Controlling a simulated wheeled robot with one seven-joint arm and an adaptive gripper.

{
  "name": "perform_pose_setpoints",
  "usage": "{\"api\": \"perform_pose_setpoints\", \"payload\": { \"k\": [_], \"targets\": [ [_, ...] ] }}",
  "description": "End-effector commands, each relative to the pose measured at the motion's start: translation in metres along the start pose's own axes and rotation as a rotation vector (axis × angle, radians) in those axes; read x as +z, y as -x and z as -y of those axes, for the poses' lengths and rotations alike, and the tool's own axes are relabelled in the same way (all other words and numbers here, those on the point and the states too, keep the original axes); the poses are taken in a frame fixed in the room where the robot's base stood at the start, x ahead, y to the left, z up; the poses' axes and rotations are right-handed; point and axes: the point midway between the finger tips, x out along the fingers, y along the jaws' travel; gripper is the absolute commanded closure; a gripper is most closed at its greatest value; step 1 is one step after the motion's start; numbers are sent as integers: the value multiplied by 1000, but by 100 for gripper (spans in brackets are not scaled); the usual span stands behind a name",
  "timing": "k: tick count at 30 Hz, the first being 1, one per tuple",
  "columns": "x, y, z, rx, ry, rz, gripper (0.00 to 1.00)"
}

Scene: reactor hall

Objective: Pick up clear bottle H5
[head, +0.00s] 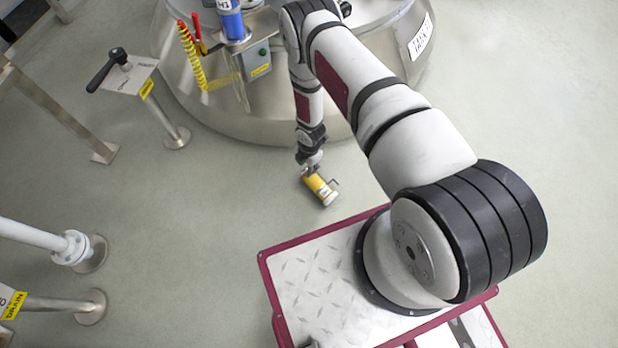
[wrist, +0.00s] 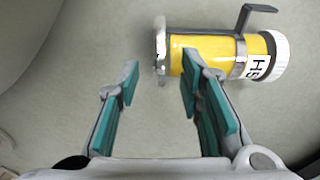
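Bottle H5 (wrist: 212,55) lies on its side with yellow showing in its body, a white ribbed cap at the right, a metal band with a dark handle, and an H5 label. It also shows in the head view (head: 319,187), on the floor in front of the tank. My gripper (wrist: 160,77) is open, with nothing between its fingers that it grips. The right fingertip overlaps the bottle's body in the wrist view, and the left fingertip is left of its metal-rimmed end. Contact cannot be told. In the head view my gripper (head: 309,171) is at the bottle's upper end.
A large steel tank (head: 390,75) stands behind. A blue container marked H1 (head: 232,22) sits on a bracket beside a yellow coiled hose (head: 192,60). A lever stand (head: 128,72) and pipes (head: 35,236) are at the left. The floor around the bottle is clear.

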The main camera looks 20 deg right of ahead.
Motion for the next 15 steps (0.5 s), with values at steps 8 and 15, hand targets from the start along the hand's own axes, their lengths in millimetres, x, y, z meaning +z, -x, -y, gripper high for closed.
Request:
{"api": "perform_pose_setpoints", "payload": {
  "k": [8,15],
  "targets": [
    [0,-8,0,0,0,0,66],
    [0,-8,0,0,0,0,100]
  ]
}}
